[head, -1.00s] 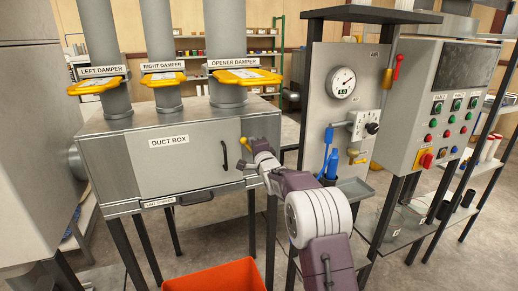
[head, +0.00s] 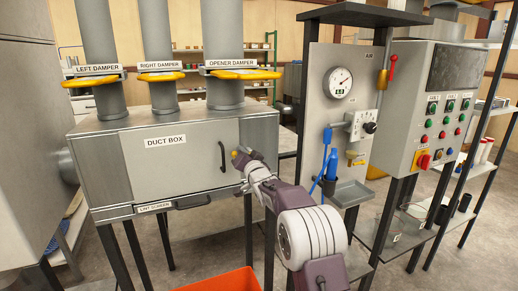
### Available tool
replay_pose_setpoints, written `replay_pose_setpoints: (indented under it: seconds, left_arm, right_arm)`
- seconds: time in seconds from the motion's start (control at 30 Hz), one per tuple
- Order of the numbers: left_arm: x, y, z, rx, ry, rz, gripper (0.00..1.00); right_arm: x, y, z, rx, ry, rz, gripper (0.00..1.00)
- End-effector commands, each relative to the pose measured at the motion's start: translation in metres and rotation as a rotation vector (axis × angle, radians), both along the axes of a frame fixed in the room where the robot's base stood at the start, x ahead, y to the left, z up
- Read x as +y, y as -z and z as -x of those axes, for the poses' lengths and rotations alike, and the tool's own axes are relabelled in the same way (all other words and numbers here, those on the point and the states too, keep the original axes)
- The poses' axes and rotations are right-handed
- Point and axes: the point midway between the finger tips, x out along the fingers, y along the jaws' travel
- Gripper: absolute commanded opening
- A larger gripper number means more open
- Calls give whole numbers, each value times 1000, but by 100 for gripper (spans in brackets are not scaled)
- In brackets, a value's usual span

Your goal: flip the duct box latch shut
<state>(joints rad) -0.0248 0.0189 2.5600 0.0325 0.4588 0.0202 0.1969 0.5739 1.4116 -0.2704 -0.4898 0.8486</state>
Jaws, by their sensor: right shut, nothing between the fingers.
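The grey duct box (head: 165,165) stands at left, its front door closed as far as I can see, with a dark curved handle (head: 222,157). The latch's yellow knob (head: 235,154) is just right of that handle, at the right part of the front. My right gripper (head: 242,161) is shut and empty. Its tips overlap the knob from the lower right and look to be at it, though contact cannot be told. The rest of the latch is hidden behind the gripper. My left gripper is not in view.
Three yellow damper handles (head: 245,73) ring the ducts above the box. A lint screen drawer (head: 185,203) is below the door. An orange bin (head: 222,281) sits on the floor in front. A gauge panel (head: 340,110) with a blue bottle (head: 330,166) stands to the right.

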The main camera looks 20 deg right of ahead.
Motion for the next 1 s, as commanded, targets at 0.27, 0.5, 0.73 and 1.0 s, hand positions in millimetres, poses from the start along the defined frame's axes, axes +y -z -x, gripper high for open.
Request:
replay_pose_setpoints:
  seconds: [0.27,0.5,0.73,1.0]
  left_arm:
    - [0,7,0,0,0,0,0]
    - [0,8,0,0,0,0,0]
    - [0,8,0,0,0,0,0]
    - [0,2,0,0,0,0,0]
  right_arm:
    - [2,5,0,0,-1,3,0]
    - [2,6,0,0,-1,2,0]
    - [2,7,0,1,-1,1,0]
    - [4,0,0,0,-1,1,0]
